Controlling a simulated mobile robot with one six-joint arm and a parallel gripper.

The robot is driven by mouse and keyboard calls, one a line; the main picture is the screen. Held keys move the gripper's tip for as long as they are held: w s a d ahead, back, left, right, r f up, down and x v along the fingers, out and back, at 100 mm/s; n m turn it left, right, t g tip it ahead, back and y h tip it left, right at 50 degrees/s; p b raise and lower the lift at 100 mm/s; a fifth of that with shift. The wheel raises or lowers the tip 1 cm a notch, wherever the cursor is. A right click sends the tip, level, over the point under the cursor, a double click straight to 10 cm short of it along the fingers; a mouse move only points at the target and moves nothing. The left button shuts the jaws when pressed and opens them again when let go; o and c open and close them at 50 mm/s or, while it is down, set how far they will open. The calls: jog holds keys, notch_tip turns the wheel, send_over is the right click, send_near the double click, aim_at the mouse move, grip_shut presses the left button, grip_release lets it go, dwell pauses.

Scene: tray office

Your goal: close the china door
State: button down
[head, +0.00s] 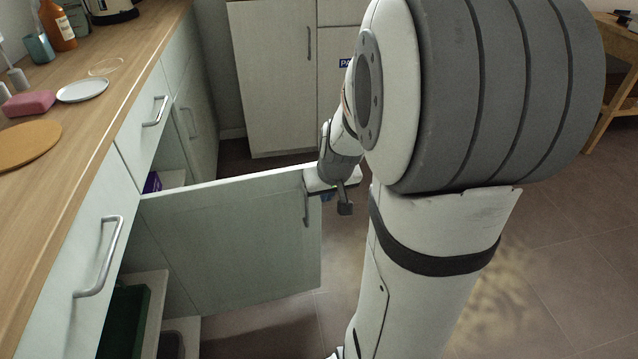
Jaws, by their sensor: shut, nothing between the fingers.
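A pale green cabinet door (230,245) under the counter stands wide open, swung out over the floor. Its grey handle (306,200) is near its free edge at the right. My gripper (344,204) is at the top corner of this free edge, close to the handle. The fingers are shut with nothing between them. Whether the gripper touches the door I cannot tell. My own arm hides much of the view to the right. Inside the open cabinet, shelves show with a purple item (152,182) and a dark green item (124,322).
The wooden counter (100,125) on the left holds a white plate (82,90), a pink sponge (28,103), a round board (26,145), a cup and bottles. A tall white cabinet (273,75) stands at the back. A wooden table (612,85) is at the far right. Tiled floor (570,270) is free there.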

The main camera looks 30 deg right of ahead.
jog(key=w+d+f+b, duration=0.1)
jog(key=w+f+b, duration=0.2)
jog(key=w+f, duration=0.2)
jog(key=shift+w+f, duration=0.25)
jog(key=shift+w, duration=0.3)
